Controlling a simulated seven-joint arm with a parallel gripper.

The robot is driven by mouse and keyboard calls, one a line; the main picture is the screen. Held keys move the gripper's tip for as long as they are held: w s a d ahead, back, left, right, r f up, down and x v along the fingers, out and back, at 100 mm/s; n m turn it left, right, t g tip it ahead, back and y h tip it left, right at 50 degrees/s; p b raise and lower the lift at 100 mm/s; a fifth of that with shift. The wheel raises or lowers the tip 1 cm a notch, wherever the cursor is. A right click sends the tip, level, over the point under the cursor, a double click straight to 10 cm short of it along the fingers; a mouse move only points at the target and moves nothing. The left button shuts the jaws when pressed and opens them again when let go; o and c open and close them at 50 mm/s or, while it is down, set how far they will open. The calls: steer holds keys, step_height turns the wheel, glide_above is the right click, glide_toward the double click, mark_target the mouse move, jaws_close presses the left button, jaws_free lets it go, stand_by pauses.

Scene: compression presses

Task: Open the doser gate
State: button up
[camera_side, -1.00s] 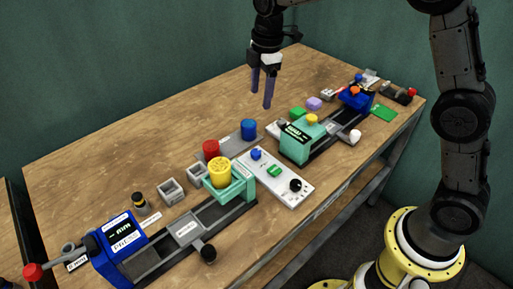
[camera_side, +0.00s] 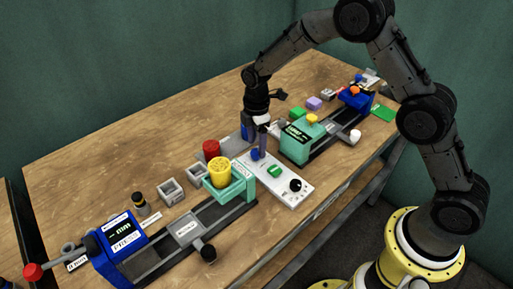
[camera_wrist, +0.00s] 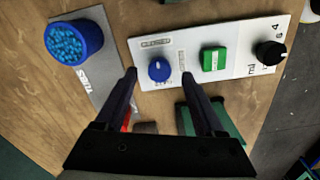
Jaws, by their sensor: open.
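A white control panel (camera_side: 280,182) lies near the front edge of the table. It carries a blue knob (camera_wrist: 159,69), a green button (camera_wrist: 214,60) and a black dial (camera_wrist: 269,53). My gripper (camera_wrist: 159,74) points down over the panel, open, with one fingertip on each side of the blue knob in the wrist view. I cannot tell whether the fingers touch it. In the side view my gripper (camera_side: 259,154) partly covers the knob.
A yellow cup (camera_side: 219,172) sits in a teal holder left of the panel, near a red cup (camera_side: 211,148). A blue cup (camera_wrist: 74,42) of blue beads stands on a grey plate. A teal press (camera_side: 298,143) stands to the right.

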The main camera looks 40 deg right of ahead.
mark_target(256, 154)
steer(key=shift+f, duration=1.2)
jaws_close()
